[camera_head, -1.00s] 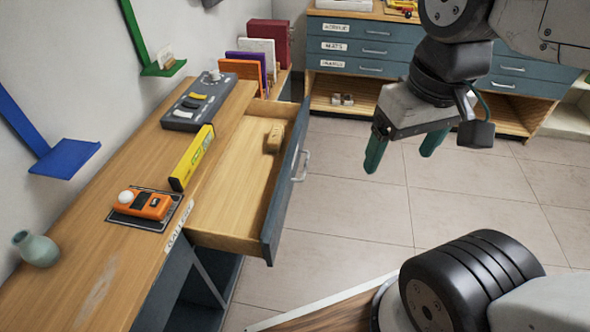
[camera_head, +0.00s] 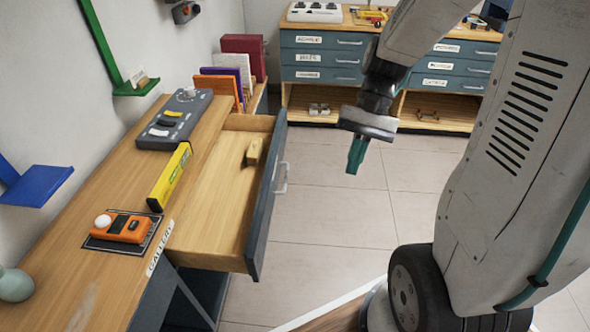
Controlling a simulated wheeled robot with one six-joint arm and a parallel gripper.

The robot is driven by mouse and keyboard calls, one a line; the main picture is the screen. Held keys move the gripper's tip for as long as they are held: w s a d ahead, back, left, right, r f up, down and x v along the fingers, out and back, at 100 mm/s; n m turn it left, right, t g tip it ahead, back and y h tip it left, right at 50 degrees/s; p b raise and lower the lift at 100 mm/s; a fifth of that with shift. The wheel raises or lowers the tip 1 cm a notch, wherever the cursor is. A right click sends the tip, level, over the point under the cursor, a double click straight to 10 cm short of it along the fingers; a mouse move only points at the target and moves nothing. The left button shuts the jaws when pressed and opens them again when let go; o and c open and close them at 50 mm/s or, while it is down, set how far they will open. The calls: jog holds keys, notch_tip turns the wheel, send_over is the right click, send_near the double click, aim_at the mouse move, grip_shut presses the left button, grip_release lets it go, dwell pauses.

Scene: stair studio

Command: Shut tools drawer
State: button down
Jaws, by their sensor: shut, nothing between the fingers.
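A wooden drawer (camera_head: 215,205) with a blue-grey front (camera_head: 264,205) stands pulled out from the long bench at the left. Its front has a metal handle (camera_head: 283,178) on the outer face, and no label on it is readable from here. A small wooden block (camera_head: 254,152) lies inside near the far end. My gripper (camera_head: 356,155) hangs in the air to the right of the drawer front, apart from it, with its teal fingers pointing down. The fingers are together and hold nothing.
On the bench top (camera_head: 100,185) are a yellow level (camera_head: 170,177) beside the drawer opening, an orange device (camera_head: 128,227) and a grey control box (camera_head: 173,119). A blue drawer cabinet (camera_head: 322,58) stands at the back. The tiled floor (camera_head: 320,215) right of the drawer is clear.

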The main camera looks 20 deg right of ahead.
jog(key=w+d+f+m+t+y, duration=0.45)
jog(key=w+f+m, duration=0.3)
jog(key=f, duration=0.55)
jog(key=w+d+f+m+t+y, duration=0.45)
jog(key=w+f+m, duration=0.3)
jog(key=f, duration=0.45)
jog(key=w+d+m+t, duration=0.2)
jog(key=w+d+t, duration=0.1)
jog(key=w, duration=0.3)
jog(key=x, duration=1.3)
jog(key=shift+a+f+h, duration=0.3)
jog(key=shift+a+f, duration=0.05)
jog(key=shift+f, duration=0.05)
jog(key=shift+w, duration=0.1)
